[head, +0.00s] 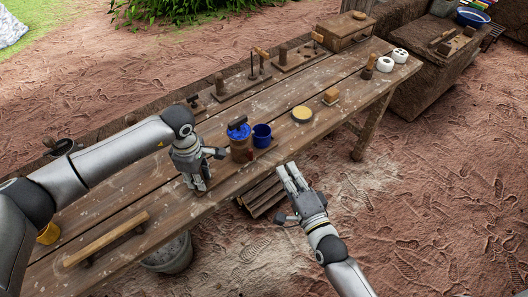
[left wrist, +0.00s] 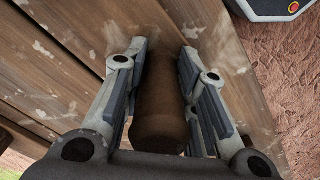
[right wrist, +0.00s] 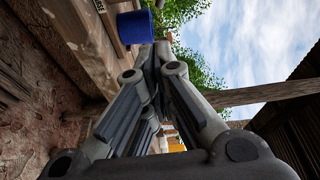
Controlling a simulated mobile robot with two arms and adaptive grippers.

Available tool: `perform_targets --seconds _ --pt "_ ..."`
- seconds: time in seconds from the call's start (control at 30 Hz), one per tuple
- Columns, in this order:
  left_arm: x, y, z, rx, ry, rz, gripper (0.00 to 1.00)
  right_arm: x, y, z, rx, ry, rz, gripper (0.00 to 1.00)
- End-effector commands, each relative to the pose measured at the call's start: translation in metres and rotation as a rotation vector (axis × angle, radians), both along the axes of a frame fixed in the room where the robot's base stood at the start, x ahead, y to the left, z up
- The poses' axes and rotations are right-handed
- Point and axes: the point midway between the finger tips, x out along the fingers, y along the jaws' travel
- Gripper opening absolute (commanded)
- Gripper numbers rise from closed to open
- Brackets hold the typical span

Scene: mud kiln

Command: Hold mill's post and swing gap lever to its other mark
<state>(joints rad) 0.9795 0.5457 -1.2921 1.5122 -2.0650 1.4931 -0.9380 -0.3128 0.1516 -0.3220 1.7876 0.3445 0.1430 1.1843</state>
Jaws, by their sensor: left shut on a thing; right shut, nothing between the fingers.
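My left gripper (head: 202,187) points down at the near part of the table. In the left wrist view its fingers (left wrist: 165,65) are shut on a brown round post (left wrist: 160,105); in the head view my gripper hides this post. Just right of it stands a brown canister with a blue top (head: 239,145) and a dark bar across it; I cannot tell whether it belongs to the mill. I cannot make out the gap lever or its marks. My right gripper (head: 288,178) is shut and empty, in front of the table's near edge; it also shows in the right wrist view (right wrist: 155,60).
A blue cup (head: 262,135) stands close right of the canister, and shows in the right wrist view (right wrist: 134,27). A yellow-topped round tin (head: 302,114) and a small wooden block (head: 330,97) lie further right. Boards with posts (head: 240,86) line the table's back edge. A wooden bar (head: 107,239) lies front left.

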Motion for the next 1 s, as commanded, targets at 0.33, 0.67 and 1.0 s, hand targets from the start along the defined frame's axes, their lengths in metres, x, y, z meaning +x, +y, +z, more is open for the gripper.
perform_targets --seconds 0.33,0.67,1.0 --pt "0.000 0.000 0.000 0.000 -0.001 0.000 0.00 0.000 -0.003 -0.002 0.081 0.034 -0.027 0.00" --pt "0.000 0.000 0.000 0.000 -0.001 0.000 0.00 0.013 0.000 -0.002 0.079 0.032 -0.027 0.00" --pt "0.000 0.000 0.000 -0.001 -0.001 0.000 0.00 0.076 0.019 0.000 0.080 0.030 -0.026 0.00"
